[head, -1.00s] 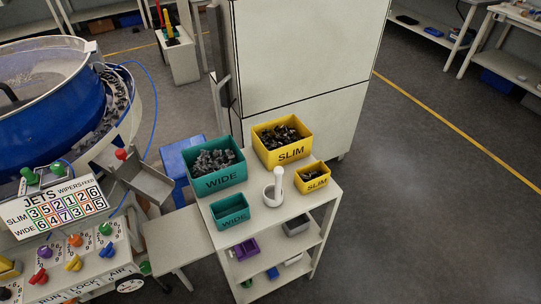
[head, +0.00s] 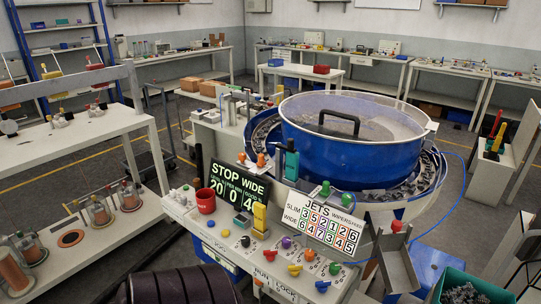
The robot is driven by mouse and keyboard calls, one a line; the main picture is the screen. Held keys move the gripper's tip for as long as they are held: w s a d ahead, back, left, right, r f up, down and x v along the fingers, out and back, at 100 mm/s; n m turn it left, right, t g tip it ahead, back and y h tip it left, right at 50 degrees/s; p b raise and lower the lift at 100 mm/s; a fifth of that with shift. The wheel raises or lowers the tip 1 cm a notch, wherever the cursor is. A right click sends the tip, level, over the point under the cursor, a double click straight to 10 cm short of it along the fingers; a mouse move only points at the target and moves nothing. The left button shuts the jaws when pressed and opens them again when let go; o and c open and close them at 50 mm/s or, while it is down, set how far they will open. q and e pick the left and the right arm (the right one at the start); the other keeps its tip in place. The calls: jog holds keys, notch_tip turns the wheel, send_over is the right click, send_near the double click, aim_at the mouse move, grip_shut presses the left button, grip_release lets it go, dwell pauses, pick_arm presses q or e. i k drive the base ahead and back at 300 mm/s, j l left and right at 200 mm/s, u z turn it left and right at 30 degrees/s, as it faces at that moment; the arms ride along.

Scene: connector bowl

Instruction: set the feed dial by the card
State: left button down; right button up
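The card (head: 322,230) stands tilted on the machine's front panel, headed JETS, WIPERS and FEED. Its SLIM row reads 3 5 2 1 2 6 and its WIDE row 6 4 7 3 4 5, in coloured boxes. The dark display (head: 239,187) reads STOP WIDE, with 20 and 0 below; its last number is partly covered. Coloured dials sit in front: purple (head: 286,242), orange (head: 309,254), green (head: 335,268), red (head: 269,255), yellow (head: 295,269) and blue (head: 322,286). I cannot read which is feed, or their settings. Neither gripper is in view.
A blue bowl feeder (head: 345,150) stands behind the panel. A red cup (head: 205,200) and a yellow lever (head: 260,218) are left of the dials. A metal chute (head: 398,262) and a teal bin (head: 450,280) are at right. A white shelf bench (head: 75,135) stands left, with floor between.

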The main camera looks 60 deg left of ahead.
aim_at(245, 241)
jog(key=u, duration=2.05)
